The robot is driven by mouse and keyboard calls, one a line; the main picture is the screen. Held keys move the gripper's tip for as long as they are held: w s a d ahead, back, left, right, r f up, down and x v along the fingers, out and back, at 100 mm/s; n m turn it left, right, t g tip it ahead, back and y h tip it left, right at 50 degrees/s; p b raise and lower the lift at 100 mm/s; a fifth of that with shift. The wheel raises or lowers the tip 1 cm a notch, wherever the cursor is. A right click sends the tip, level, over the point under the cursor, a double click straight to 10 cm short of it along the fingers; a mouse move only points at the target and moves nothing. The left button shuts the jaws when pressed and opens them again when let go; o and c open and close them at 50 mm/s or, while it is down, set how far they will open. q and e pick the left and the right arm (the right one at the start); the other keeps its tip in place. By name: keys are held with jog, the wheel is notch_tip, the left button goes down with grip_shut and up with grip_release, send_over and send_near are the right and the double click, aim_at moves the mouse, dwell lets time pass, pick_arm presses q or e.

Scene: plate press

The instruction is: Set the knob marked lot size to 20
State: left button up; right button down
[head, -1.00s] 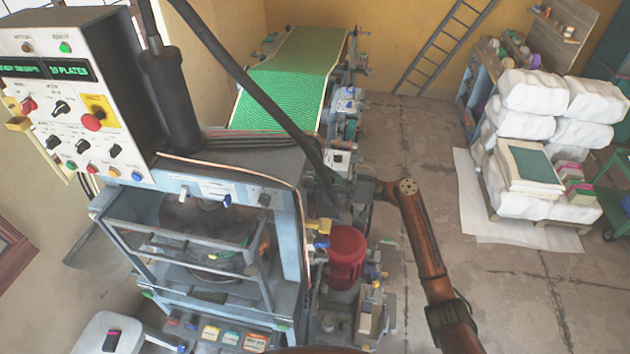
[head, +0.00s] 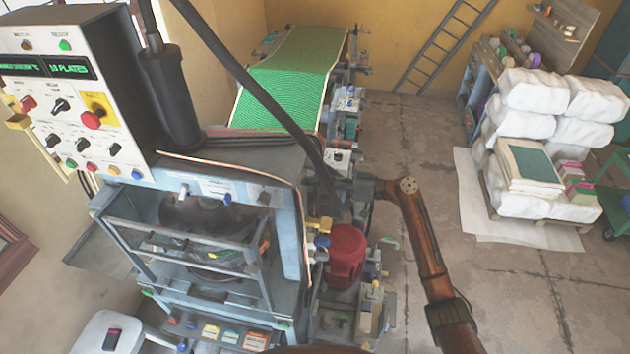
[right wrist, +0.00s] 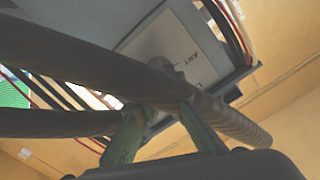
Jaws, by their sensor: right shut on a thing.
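The lot size knob seems to be the grey dial (right wrist: 180,70) on a pale plate of a small grey box in the right wrist view; its lettering is only partly visible. In the head view this box (head: 338,157) stands behind the red motor. My right gripper (head: 340,184) is at the box, with its green fingers (right wrist: 162,108) reaching up toward the dial and closed on it as far as I can tell. Dark hoses cross the fingertips and hide the contact. The console display (head: 66,69) reads 10 PLATES. My left gripper is not in view.
A thick dark hose (head: 255,95) runs diagonally close to my right gripper. The press frame (head: 290,240) is on the left and the red motor (head: 346,257) is below the gripper. White sacks (head: 530,92) are stacked at right, with open floor between.

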jog(key=m, duration=0.8)
jog(key=shift+w, duration=0.1)
jog(key=shift+m, duration=0.3)
dwell(0.4)
jog(key=c, duration=2)
grip_release()
jog(key=shift+f, duration=0.1)
jog(key=d, duration=0.4)
jog(key=s+d, duration=0.1)
jog(key=d, duration=0.3)
jog(key=s+d, duration=0.1)
jog(key=d, duration=0.3)
jog(key=shift+s, duration=0.2)
jog(key=shift+a, duration=0.1)
